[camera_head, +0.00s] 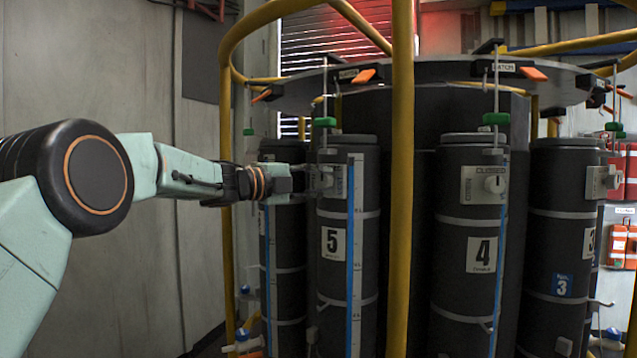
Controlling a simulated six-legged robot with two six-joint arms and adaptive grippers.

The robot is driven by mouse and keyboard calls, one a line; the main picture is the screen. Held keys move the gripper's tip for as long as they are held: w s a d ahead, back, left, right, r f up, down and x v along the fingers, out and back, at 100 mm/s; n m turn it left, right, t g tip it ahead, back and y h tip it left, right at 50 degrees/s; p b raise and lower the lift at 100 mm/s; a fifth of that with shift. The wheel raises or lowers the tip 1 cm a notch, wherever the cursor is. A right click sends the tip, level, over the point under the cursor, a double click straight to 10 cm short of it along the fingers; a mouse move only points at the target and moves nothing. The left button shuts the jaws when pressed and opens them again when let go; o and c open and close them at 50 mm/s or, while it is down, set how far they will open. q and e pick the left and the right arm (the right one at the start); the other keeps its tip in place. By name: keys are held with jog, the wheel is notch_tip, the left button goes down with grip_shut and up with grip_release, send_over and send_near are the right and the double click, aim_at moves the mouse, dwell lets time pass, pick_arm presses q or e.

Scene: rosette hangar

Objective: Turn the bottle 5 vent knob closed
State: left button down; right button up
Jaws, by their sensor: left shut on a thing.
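Bottle 5 (332,282) is a tall dark cylinder left of centre, with a black "5" on a white label and a blue line down a pale strip. Its vent knob (327,177) sits on a small light plate near the top of the bottle. My left arm comes in from the left, and my left gripper (312,178) is shut on this knob from its left side. The fingers and the knob overlap, so the knob's exact angle is hard to tell. My right gripper does not show.
A yellow post (401,230) stands just right of bottle 5, part of a yellow rail cage. Bottle 4 (470,290) has its own vent knob (494,184) on a plate. Bottle 3 (560,250) is farther right. A round grey plate (440,72) hangs above.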

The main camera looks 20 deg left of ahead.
pick_arm(q)
jog(key=shift+d+f, duration=0.1)
jog(key=c, duration=1.4)
grip_release()
jog(key=o, duration=0.4)
jog(key=shift+s, duration=0.15)
jog(key=shift+a, duration=0.3)
jog(key=v, duration=1.1)
jog(key=shift+s, duration=0.3)
